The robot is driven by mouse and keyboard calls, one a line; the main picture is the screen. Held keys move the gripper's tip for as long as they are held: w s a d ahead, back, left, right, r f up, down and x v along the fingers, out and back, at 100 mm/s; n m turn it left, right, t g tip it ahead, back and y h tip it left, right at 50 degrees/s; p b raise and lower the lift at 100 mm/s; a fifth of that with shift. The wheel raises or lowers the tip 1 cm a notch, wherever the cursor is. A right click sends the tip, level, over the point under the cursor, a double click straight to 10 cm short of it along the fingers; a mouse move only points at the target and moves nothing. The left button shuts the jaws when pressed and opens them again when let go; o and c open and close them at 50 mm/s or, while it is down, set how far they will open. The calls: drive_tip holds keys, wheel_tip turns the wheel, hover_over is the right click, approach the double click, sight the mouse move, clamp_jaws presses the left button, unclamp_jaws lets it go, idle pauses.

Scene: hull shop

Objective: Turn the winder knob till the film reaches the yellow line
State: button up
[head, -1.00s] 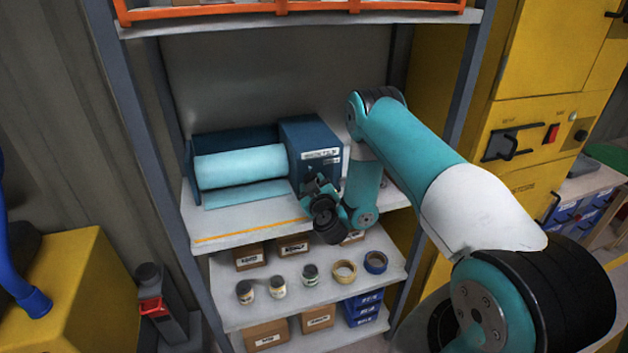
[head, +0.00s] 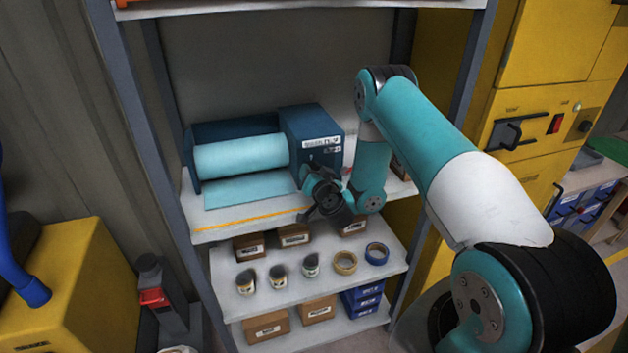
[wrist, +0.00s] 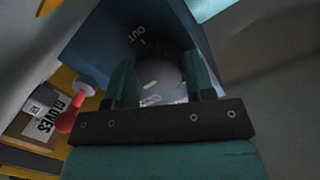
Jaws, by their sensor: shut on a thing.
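The light-blue film roll (head: 240,155) lies in a dark blue winder (head: 315,125) on the shelf. Its loose film sheet (head: 250,190) lies flat in front, with a strip of bare shelf between its front edge and the yellow line (head: 245,221). My gripper (head: 312,183) is at the front of the winder's box end and hides the knob in the head view. In the wrist view, the round grey knob (wrist: 162,75) sits between the two teal fingers of my gripper (wrist: 163,82), which is shut on it. "OUT" is marked on the box beside it.
Cartons (head: 295,235), small jars (head: 278,277) and tape rolls (head: 345,262) stand on the shelf below. A grey shelf post (head: 150,165) rises at left. A yellow cabinet (head: 560,45) is at right. A red item (wrist: 72,115) shows beside a carton in the wrist view.

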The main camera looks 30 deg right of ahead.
drive_tip(key=m+b, duration=0.3)
drive_tip(key=shift+d+f+y, duration=0.1)
drive_tip(key=shift+f+y, duration=0.05)
drive_tip(key=shift+y, duration=0.15)
drive_tip(key=m+b, duration=0.3)
drive_tip(key=shift+m+t+y, duration=0.3)
drive_tip(key=m+b, duration=0.3)
drive_tip(key=shift+r+m+t+b, duration=0.15)
drive_tip(key=shift+m+b, duration=0.45)
drive_tip(key=shift+m, duration=0.5)
drive_tip(key=shift+r+m+t+b, duration=0.15)
drive_tip(key=shift+m+b, duration=0.45)
drive_tip(key=shift+m, duration=0.5)
drive_tip(key=o, duration=0.9)
drive_tip(key=shift+s, duration=0.1)
